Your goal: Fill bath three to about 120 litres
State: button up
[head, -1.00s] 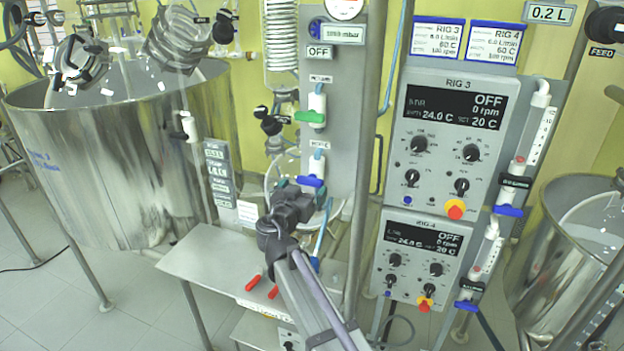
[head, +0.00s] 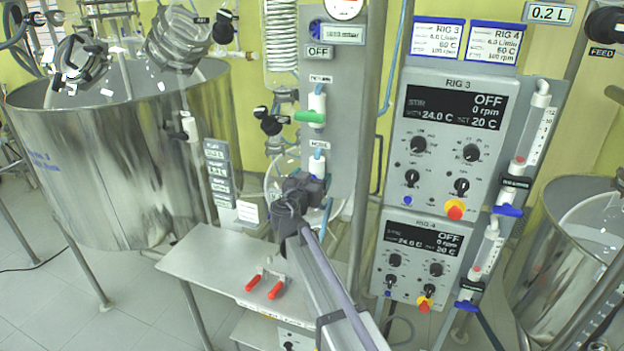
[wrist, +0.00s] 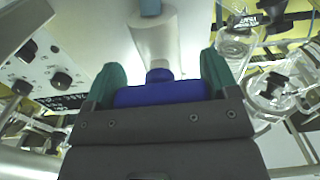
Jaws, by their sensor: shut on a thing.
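My gripper (head: 308,188) is at the lower valve (head: 317,164) on the grey panel. In the wrist view its two green-padded fingers (wrist: 162,76) are on either side of a blue handle (wrist: 160,94) and shut on it. The handle sits below a white valve body (wrist: 152,38); in the head view my gripper hides it. A large steel bath (head: 120,160) with blue writing stands at left. Another steel vessel (head: 560,240) stands at right. I cannot read which is bath three, nor see a water level.
A green-handled valve (head: 311,116) is just above on the panel. The RIG 3 (head: 445,140) and RIG 4 (head: 420,257) control boxes are to the right, both reading OFF. A steel shelf (head: 205,262) with red-handled clamps (head: 264,286) lies below. A vertical post (head: 368,150) is close by.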

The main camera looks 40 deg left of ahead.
jog(key=shift+c, duration=0.4)
jog(key=shift+n, duration=2.8)
jog(key=o, duration=0.8)
jog(key=shift+s, duration=0.1)
jog(key=v, duration=1)
jog(key=shift+s+d, duration=0.15)
jog(key=shift+s, duration=0.1)
